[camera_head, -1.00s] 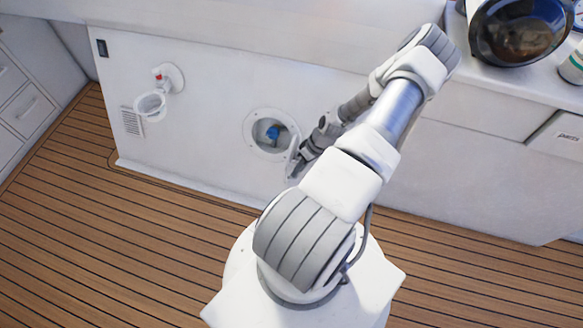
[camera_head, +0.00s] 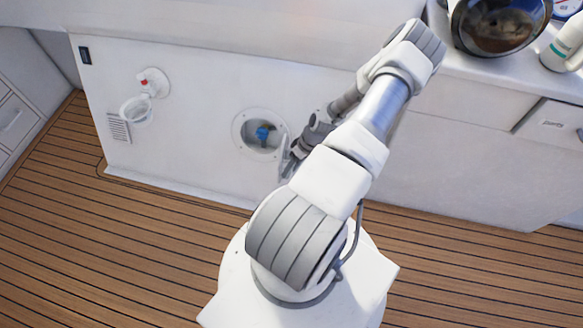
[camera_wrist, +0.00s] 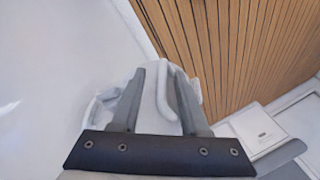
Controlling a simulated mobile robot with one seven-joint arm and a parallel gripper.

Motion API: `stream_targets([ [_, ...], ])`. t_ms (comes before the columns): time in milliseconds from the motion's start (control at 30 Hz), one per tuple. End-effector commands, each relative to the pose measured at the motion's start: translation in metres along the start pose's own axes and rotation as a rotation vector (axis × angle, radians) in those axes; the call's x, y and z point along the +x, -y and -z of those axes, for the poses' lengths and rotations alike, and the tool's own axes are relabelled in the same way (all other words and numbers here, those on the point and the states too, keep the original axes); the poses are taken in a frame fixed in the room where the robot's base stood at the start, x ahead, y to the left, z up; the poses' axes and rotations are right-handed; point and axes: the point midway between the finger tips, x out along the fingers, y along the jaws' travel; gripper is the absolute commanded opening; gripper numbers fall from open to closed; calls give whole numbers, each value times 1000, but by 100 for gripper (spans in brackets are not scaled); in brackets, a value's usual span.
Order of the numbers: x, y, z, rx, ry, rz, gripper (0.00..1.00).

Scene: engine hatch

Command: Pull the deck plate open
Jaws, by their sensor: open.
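The deck plate (camera_head: 283,154) is a white round cover that stands swung out at the right side of its round opening (camera_head: 240,133) in the white cabinet wall. A blue fitting (camera_head: 263,133) shows inside the opening. My gripper (camera_head: 291,164) is beside the plate, low and right of the opening, partly hidden by my arm. In the wrist view my gripper (camera_wrist: 158,75) has its two fingers apart. The white plate with its raised handle (camera_wrist: 165,98) shows between and behind the fingers. I cannot tell whether they touch it.
A red-tipped fitting with a white cup (camera_head: 140,108) sits on the wall to the left, above a vent (camera_head: 118,128). A dark round pan (camera_head: 500,25) and a white bottle (camera_head: 563,45) stand on the counter at the upper right. The plank floor (camera_head: 110,250) is clear at left.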

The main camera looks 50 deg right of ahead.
Motion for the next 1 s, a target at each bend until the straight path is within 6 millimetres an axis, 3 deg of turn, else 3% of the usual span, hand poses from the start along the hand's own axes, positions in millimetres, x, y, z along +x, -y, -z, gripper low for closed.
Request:
stream_targets([
  [233,-19,1,0,0,0,-1,45],
  [700,-131,0,0,1,-1,-4,45],
  [1000,-171,0,0,0,0,-1,45],
])
